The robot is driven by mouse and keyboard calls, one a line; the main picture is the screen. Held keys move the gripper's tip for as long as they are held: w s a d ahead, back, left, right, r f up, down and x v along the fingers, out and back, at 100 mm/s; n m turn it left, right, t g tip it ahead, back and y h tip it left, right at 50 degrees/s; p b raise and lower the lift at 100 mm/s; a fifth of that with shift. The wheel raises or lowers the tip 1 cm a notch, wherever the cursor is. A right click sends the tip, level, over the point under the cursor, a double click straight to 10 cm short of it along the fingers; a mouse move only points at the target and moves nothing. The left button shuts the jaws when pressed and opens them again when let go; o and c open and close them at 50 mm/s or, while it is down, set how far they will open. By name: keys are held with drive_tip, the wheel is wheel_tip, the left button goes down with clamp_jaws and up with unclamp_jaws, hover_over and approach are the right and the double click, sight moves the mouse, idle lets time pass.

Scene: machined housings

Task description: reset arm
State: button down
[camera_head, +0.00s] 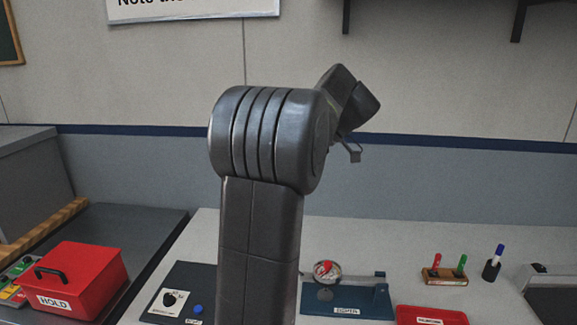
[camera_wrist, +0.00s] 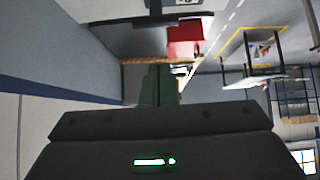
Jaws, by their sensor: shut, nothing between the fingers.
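My gripper (camera_wrist: 159,82) shows in the wrist view with its two greenish fingers together and nothing between them. It is in the air, apart from the furniture. In the head view my dark grey arm stands upright in the middle and bends at the top to the right, well above the bench. The far end of the arm is partly hidden there, and the fingers cannot be made out clearly.
A light bench (camera_head: 420,235) holds a blue-based device with a round dial (camera_head: 327,271), a red tray (camera_head: 432,314) and a marker stand (camera_head: 445,276). A red HOLD box (camera_head: 80,280) sits left. Wall brackets (camera_head: 519,20) hang upper right.

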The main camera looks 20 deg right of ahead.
drive_tip(key=w+a+f, duration=0.1)
drive_tip(key=a, duration=0.1)
drive_tip(key=w+a+f+p, duration=0.1)
drive_tip(key=a+f, duration=0.1)
drive_tip(key=a, duration=0.1)
drive_tip(key=w+a+f, duration=0.1)
drive_tip(key=a, duration=0.1)
drive_tip(key=shift+a+f+p, duration=0.2)
drive_tip(key=shift+f+p, duration=0.1)
drive_tip(key=shift+f, duration=0.05)
drive_tip(key=shift+s+d+f, duration=0.1)
drive_tip(key=shift+d+f, duration=0.2)
drive_tip(key=shift+f, duration=0.2)
drive_tip(key=shift+s+d+f, duration=0.1)
drive_tip(key=shift+d+f, duration=0.2)
drive_tip(key=shift+f, duration=0.2)
drive_tip(key=shift+s+d+f, duration=0.2)
drive_tip(key=shift+d, duration=0.25)
